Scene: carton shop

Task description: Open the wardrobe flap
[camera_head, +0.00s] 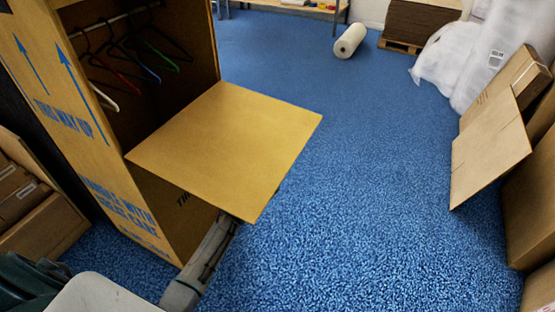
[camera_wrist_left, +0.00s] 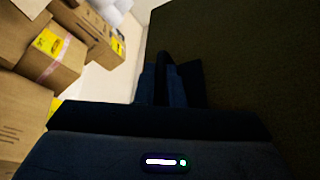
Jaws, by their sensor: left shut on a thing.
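The tall wardrobe carton (camera_head: 100,120) stands at the left of the head view with blue arrows and lettering on its side. Its flap (camera_head: 225,145) is folded down and sticks out from the front opening, roughly level. Hangers (camera_head: 135,65) show inside the upper opening. My left arm comes up from the bottom and passes under the flap's near corner, so the gripper is hidden there. In the left wrist view my left gripper (camera_wrist_left: 170,85) is shut on the dark edge of the flap (camera_wrist_left: 260,75). My right gripper is not in view.
Brown cartons (camera_head: 535,180) stand along the right, one with an open flap (camera_head: 490,150). Other cartons (camera_head: 30,205) are at the lower left. A white roll (camera_head: 350,41) lies at the back, near bubble-wrapped goods (camera_head: 470,55). The blue floor (camera_head: 370,200) in the middle is clear.

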